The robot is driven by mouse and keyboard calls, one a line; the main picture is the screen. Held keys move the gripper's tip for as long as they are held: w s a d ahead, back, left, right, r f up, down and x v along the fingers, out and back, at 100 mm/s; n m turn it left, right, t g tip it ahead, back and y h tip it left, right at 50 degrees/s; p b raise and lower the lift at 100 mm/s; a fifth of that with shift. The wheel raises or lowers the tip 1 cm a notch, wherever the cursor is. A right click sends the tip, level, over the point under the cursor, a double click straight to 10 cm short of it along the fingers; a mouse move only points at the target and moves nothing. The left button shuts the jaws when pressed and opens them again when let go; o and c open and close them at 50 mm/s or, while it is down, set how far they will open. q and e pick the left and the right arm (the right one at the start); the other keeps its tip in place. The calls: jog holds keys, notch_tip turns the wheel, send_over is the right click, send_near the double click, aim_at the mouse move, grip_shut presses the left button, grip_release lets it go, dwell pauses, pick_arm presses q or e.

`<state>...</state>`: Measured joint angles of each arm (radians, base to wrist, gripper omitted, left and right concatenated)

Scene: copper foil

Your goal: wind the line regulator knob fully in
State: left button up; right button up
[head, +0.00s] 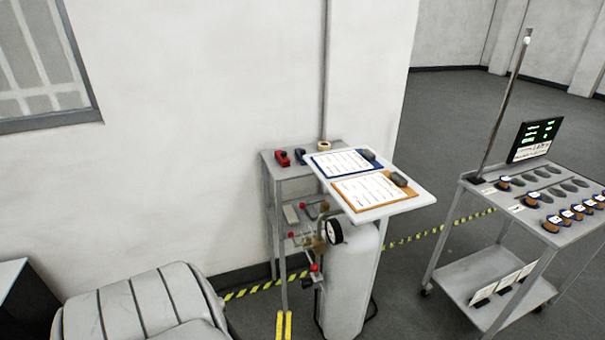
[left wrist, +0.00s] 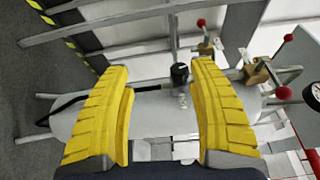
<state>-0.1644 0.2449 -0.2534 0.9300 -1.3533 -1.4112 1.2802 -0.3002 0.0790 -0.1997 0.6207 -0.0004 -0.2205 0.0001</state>
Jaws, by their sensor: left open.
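A black knob (left wrist: 180,74) with a short clear or pale stem shows in the left wrist view; it looks like the line regulator knob. It lies between my left fingertips in the picture, closer to the right finger; I cannot tell whether they touch it. My left gripper (left wrist: 161,68) has yellow ribbed fingers, wide apart and empty. In the head view the left gripper (head: 284,314) shows at the bottom edge, left of the white gas cylinder (head: 348,285). The pressure gauge (head: 334,231) sits above the knob's area. My right gripper is not in view.
Red-tipped valve handles (left wrist: 202,22) and brass fittings (left wrist: 256,74) crowd the right of the wrist view. A tilted white board (head: 398,207) with clipboards overhangs the cylinder. A grey cart (head: 470,290) with a display stands at right.

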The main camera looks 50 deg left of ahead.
aim_at(302, 286)
pick_arm(q)
jog(key=s+a+f+n+g+h, duration=0.1)
jog(key=s+f+n+g+h, duration=0.4)
jog(key=s+f, duration=0.65)
jog(key=w+d+f+n+h, duration=0.1)
jog(key=d+f+n+h, duration=0.65)
jog(key=d, duration=0.35)
jog(key=w+d+r+n+t+h, duration=0.1)
jog(key=w+r+n+t, duration=0.6)
jog(key=w+r+n, duration=0.4)
jog(key=s+a+r+n+t+y, duration=0.2)
jog(key=a+r+n+t+y, duration=0.1)
jog(key=a+r+n+y, duration=0.65)
jog(key=w+a, duration=0.2)
jog(key=w, duration=0.3)
jog(key=w+a+r+m+h, duration=0.1)
jog(key=w+a, duration=0.2)
jog(key=w, duration=0.2)
jog(key=w+a+r+h, duration=0.1)
jog(key=w+a, duration=0.2)
jog(key=w, duration=0.2)
jog(key=shift+w+m, duration=0.25)
jog(key=shift+m, duration=0.05)
